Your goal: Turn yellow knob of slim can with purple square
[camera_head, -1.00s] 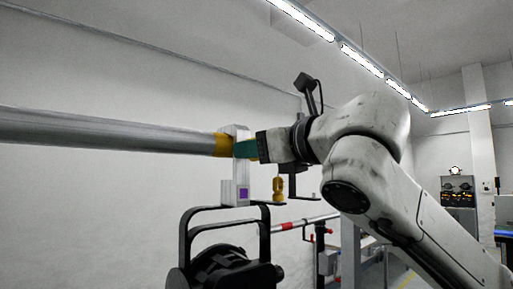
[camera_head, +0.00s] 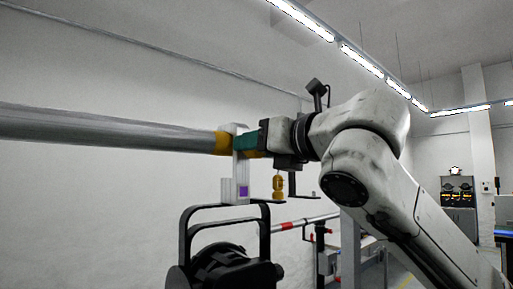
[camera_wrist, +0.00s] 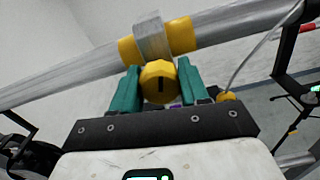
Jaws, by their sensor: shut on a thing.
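The slim can (camera_head: 228,268) is black and hangs from the pipe by a pale clamp bracket (camera_head: 241,168) with a purple square (camera_head: 243,192) on its lower part. The purple square is partly hidden in the wrist view.
The grey pipe (camera_head: 110,131) with yellow bands runs across at clamp height. A small yellow piece (camera_head: 278,188) hangs on a dark bracket right of the clamp. A red and white pole (camera_head: 305,221) is lower right. Black equipment (camera_head: 458,192) stands far right.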

